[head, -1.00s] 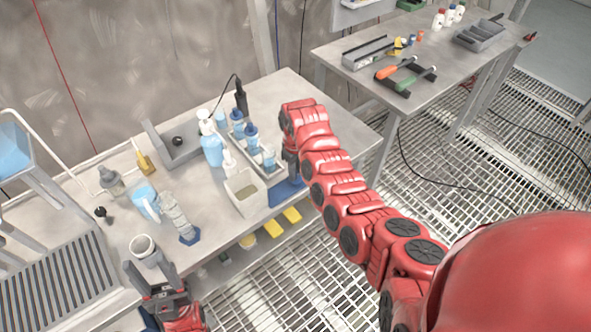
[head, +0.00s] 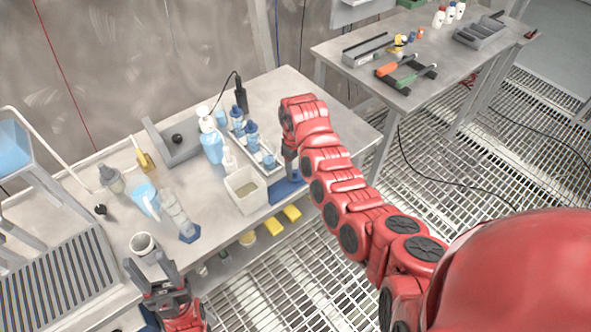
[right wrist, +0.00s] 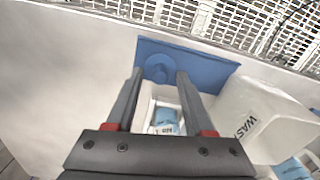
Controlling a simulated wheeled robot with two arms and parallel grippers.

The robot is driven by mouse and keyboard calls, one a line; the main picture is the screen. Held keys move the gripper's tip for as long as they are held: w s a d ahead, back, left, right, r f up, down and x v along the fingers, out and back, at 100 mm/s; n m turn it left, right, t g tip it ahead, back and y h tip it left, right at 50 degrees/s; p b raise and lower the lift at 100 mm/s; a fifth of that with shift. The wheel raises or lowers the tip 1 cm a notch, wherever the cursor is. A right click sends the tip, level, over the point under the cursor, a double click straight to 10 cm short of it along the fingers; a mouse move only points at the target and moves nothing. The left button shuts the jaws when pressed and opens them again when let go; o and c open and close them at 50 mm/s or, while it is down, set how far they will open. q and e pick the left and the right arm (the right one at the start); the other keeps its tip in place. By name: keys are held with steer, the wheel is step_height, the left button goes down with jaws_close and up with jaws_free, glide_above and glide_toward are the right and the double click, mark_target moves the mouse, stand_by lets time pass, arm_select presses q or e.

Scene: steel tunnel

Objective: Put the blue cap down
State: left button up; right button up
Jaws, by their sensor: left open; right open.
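A blue round piece that looks like the blue cap (right wrist: 158,69) rests on the blue mat (right wrist: 195,62), just beyond my right fingertips in the right wrist view. The mat also shows at the bench's front edge in the head view (head: 287,190); there I cannot make out the cap. My right gripper (right wrist: 155,78) is open, its fingers apart and pointing at the mat. It also shows in the head view (head: 290,165), partly hidden by my arm. A white container with a blue label (right wrist: 165,118) shows between the fingers, lower down. My left gripper (head: 152,268) is open by the bench's front edge.
A white square tub (head: 245,190) stands left of the mat. Behind it are a bottle rack (head: 262,160) and a wash bottle (head: 211,140). A white cup (head: 145,246) stands close to my left gripper. The bench's back right is clear.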

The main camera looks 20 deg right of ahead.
mark_target(296, 171)
step_height(296, 171, up, 5)
steer(key=shift+r+b, duration=0.2)
steer(key=shift+b, duration=0.5)
steer(key=shift+r+p, duration=0.95)
steer(key=shift+r, duration=1.9)
